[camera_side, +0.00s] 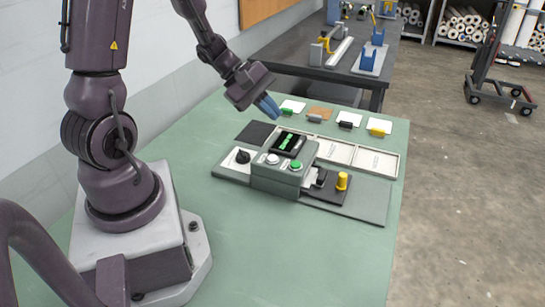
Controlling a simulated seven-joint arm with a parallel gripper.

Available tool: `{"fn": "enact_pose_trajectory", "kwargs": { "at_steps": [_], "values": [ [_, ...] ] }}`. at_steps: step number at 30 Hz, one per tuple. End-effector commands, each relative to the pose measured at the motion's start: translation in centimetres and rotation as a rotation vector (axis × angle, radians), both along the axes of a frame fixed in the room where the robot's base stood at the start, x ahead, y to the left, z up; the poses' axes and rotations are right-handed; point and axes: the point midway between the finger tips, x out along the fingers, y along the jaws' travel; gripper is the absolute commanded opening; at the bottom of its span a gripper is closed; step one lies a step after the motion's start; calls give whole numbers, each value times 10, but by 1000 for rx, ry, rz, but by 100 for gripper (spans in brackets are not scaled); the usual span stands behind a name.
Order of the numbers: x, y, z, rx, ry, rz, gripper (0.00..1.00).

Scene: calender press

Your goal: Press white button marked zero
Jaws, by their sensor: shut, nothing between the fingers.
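A grey control box (276,178) stands on the green table. Its sloped face carries a white button (272,159) at the left and a green button (295,165) to its right. The marking on the white button is too small to read. A dark display (290,143) with green marks sits behind the buttons. My gripper (268,106), with blue fingers, is shut and empty. It hangs behind and above the box, apart from the buttons, with its fingers pointing down to the right.
A black knob (243,156) is left of the box and a yellow knob (342,181) right of it. A pale sectioned tray (372,160) lies behind. Several cards with coloured clips line the table's back. The front of the green table (290,260) is clear.

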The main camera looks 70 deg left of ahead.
Motion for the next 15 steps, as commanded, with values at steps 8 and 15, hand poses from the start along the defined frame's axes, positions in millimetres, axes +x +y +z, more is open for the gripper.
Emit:
{"fn": "enact_pose_trajectory", "kwargs": {
  "at_steps": [8,15],
  "values": [
    [0,-1,-1,2,1,-5,0],
    [-1,-1,-19,-4,4,-3,0]
  ]
}}
